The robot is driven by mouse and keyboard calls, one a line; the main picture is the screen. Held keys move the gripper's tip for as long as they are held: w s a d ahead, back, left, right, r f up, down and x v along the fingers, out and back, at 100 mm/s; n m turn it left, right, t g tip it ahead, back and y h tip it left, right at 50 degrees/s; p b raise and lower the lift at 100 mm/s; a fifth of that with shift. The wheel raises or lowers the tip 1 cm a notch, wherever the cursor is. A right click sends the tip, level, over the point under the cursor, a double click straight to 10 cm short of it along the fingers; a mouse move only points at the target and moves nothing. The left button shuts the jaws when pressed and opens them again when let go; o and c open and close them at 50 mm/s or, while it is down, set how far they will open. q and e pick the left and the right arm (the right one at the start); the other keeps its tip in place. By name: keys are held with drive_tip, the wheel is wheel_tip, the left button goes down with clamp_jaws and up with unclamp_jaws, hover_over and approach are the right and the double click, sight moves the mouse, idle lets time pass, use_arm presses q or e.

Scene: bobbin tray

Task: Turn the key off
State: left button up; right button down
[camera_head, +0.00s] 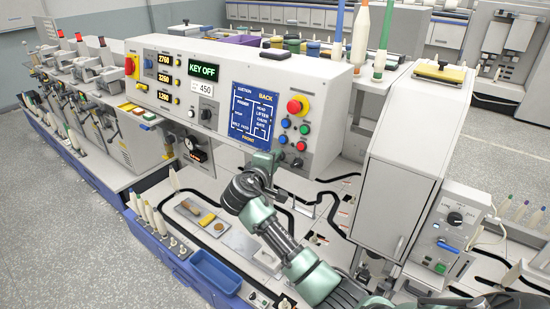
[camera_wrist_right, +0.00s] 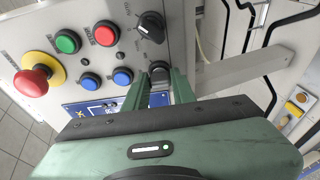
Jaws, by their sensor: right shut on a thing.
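The control panel (camera_head: 330,84) of the machine carries a green-lit display (camera_head: 203,70) that reads KEY OFF. My left gripper is not in view.
Close to the fingers are a black selector knob (camera_wrist_right: 150,27), two blue buttons (camera_wrist_right: 122,76), a green button (camera_wrist_right: 67,41) and a red emergency stop (camera_wrist_right: 32,82). A grey housing (camera_head: 412,140) stands to the right.

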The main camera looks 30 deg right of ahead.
drive_tip(key=c, duration=1.2)
unclamp_jaws()
drive_tip(key=shift+o, duration=0.2)
drive_tip(key=shift+a, duration=0.1)
drive_tip(key=b+v, duration=0.2)
drive_tip(key=v, duration=0.5)
drive_tip(key=shift+s+a, duration=0.2)
